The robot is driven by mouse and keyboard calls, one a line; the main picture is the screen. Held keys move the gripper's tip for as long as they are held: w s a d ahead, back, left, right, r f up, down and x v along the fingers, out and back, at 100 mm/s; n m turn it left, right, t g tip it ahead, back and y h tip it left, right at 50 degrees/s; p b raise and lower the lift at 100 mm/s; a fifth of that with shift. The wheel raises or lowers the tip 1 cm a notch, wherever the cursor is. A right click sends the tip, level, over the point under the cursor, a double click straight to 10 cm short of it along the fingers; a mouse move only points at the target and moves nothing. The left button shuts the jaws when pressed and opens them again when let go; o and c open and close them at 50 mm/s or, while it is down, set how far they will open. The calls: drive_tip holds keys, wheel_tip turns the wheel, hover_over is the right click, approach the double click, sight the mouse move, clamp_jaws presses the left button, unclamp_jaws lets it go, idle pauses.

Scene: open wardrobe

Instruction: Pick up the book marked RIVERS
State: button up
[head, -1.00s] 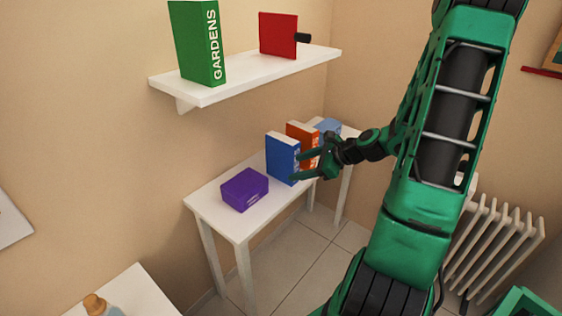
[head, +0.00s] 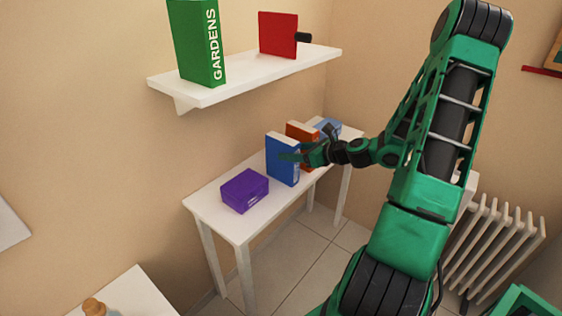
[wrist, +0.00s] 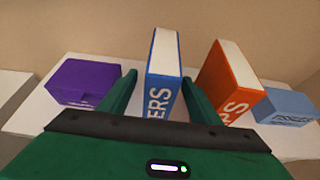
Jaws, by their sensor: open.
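The blue book (head: 281,160) stands upright on the white side table. In the wrist view the blue book (wrist: 163,75) shows the letters "ERS" on its spine; the rest of the word is hidden by my gripper's body. My gripper (head: 290,155) is open at the book's spine side. In the wrist view my gripper's fingers (wrist: 160,88) lie one to each side of the blue book, with a visible gap on the left. The right finger is close to the book, between it and the orange book; I cannot tell whether it touches.
An orange book (wrist: 231,80) stands just right of the blue one, leaning or turned slightly. A light blue box (wrist: 287,106) lies beyond it. A purple box (head: 245,190) sits to the left on the table (head: 214,211). A shelf (head: 240,82) above holds a green GARDENS book (head: 197,45) and a red object (head: 277,34).

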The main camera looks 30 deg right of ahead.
sight(283, 149)
drive_tip(key=shift+r+x, duration=0.2)
drive_tip(key=shift+x, duration=1.1)
drive_tip(key=shift+r+x, duration=0.15)
drive_tip(key=shift+x, duration=1.2)
drive_tip(key=shift+w, duration=0.2)
clamp_jaws()
drive_tip(key=shift+d+r, duration=0.1)
